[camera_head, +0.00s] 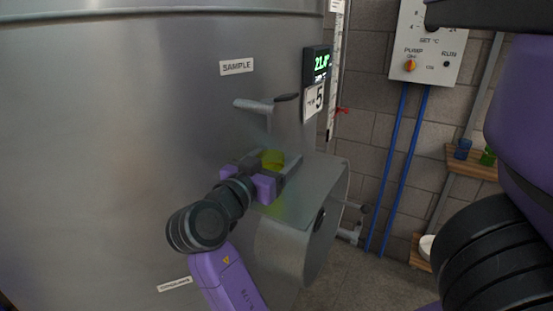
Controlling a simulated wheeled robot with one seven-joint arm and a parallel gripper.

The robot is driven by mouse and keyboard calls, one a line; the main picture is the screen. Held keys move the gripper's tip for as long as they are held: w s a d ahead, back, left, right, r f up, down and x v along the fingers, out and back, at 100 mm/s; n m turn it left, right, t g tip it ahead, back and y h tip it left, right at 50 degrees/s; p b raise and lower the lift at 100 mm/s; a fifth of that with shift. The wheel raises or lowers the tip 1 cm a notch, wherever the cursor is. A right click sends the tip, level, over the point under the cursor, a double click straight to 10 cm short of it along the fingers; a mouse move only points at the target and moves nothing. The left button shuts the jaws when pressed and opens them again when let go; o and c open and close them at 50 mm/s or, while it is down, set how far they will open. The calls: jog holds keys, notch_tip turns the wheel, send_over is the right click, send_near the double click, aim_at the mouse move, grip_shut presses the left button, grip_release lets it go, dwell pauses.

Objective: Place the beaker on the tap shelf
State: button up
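The beaker (272,158) is see-through with yellow-green colour and sits upright between the fingers of my gripper (273,169). My gripper reaches in from the lower left and looks shut on it; the near finger hides its lower part. The tap shelf (325,170) is the flat grey metal top under and right of the gripper. A yellow-green tint shows on the metal below the fingers. I cannot tell whether the beaker's base touches the shelf. The tap (268,107) with its grey lever stands above and behind the beaker.
The large steel tank (120,130) fills the left, with a SAMPLE label (236,67) and a green display (317,66). Blue pipes (398,165) run down from a pump box (425,45). A wooden shelf (468,168) with small cups is at right.

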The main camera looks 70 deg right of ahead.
jog(key=shift+r, duration=0.1)
jog(key=shift+a+r, duration=0.1)
jog(key=b+v, duration=0.3)
jog(key=v, duration=0.9)
jog(key=shift+w, duration=0.1)
dwell(0.3)
